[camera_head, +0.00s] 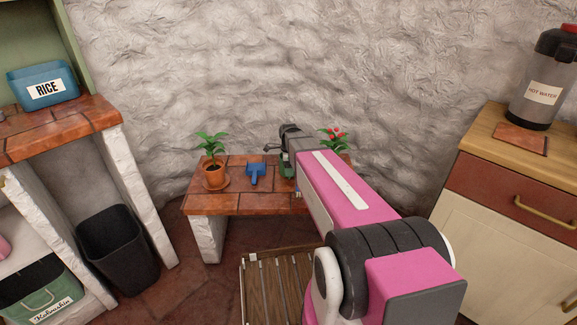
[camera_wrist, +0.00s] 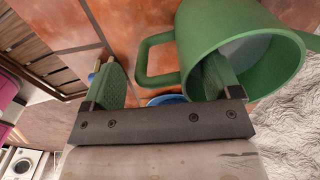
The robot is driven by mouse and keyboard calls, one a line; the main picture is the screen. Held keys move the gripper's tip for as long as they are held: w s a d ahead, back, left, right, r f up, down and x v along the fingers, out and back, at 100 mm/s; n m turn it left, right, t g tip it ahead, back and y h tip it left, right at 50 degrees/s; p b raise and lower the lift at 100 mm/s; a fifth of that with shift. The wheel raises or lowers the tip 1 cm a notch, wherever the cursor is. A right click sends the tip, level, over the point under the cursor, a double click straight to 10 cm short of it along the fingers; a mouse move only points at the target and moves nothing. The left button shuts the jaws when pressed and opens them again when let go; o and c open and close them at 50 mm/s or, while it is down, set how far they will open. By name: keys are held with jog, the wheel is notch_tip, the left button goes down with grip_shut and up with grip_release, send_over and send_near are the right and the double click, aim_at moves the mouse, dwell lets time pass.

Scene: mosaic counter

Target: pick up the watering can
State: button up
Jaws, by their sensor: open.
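The green watering can (camera_wrist: 228,28) fills the upper right of the wrist view, with its open mouth facing the camera and its loop handle (camera_wrist: 142,62) reaching left. My gripper (camera_wrist: 160,72) is open. The handle lies between the two fingers, and the right finger overlaps the can's open mouth and seems to reach into it. I cannot tell whether either finger touches the can. In the head view my gripper (camera_head: 290,150) is over the low brick-topped bench, and only a small green part of the can (camera_head: 287,171) shows beneath it.
The bench (camera_head: 240,203) also bears a potted plant (camera_head: 214,176) at left, a blue scoop-like object (camera_head: 256,174) beside the can, and a red-flowered plant (camera_head: 334,138) partly behind my arm. A rough wall stands behind. A wooden slatted crate (camera_head: 268,290) is in front.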

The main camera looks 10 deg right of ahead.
jog(key=shift+f, duration=0.35)
jog(key=c, duration=1.4)
jog(key=shift+r, duration=0.15)
jog(key=shift+r, duration=0.3)
jog(key=r, duration=0.3)
jog(key=shift+s+a+r, duration=0.15)
jog(key=shift+a+r, duration=0.1)
jog(key=shift+r, duration=0.15)
jog(key=s+a+r, duration=0.3)
jog(key=a+r, duration=0.3)
jog(key=a, duration=0.4)
jog(key=shift+a+r, duration=0.15)
jog(key=shift+a, duration=0.15)
jog(key=shift+s, duration=0.1)
